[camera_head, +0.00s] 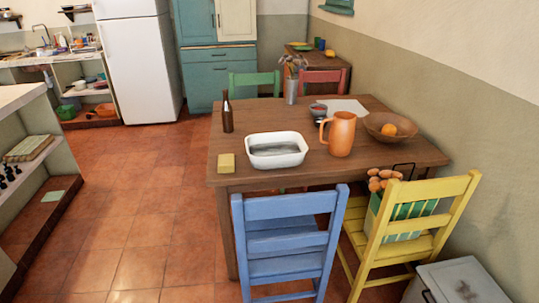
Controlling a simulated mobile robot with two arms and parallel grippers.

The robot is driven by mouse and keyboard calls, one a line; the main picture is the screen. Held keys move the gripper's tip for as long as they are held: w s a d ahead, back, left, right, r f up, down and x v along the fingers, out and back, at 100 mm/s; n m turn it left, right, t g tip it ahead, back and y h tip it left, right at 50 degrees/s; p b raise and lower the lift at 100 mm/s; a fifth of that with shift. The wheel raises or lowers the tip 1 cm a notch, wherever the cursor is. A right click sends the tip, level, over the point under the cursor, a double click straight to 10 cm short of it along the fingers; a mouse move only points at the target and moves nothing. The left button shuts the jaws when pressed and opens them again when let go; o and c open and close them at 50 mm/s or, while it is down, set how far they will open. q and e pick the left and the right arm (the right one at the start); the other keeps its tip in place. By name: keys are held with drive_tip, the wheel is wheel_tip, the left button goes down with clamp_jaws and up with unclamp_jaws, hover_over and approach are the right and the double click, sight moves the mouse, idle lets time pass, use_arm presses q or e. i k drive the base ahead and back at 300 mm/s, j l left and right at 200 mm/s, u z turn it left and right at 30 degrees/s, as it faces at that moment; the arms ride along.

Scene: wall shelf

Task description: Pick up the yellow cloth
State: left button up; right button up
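A small yellow block-shaped thing (226,163), which looks like the folded yellow cloth, lies on the near left part of the wooden table (222,136). It sits left of a white basin (277,161), with a small gap between them. Nothing covers it. Neither of my grippers shows in the head view.
A dark bottle (227,114), an orange jug (341,134) and a wooden bowl (376,130) stand on the table. A blue chair (288,208) and a yellow chair (450,187) block the near side. The tiled floor (135,205) left of the table is clear.

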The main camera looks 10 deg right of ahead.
sight(226, 163)
drive_tip(key=z, duration=0.25)
drive_tip(key=i+j+z, duration=0.15)
drive_tip(key=z, duration=0.25)
drive_tip(key=i+j+z, duration=0.15)
drive_tip(key=j+z, duration=0.25)
drive_tip(key=i+j+z, duration=0.1)
drive_tip(key=z, duration=0.25)
drive_tip(key=j, duration=0.1)
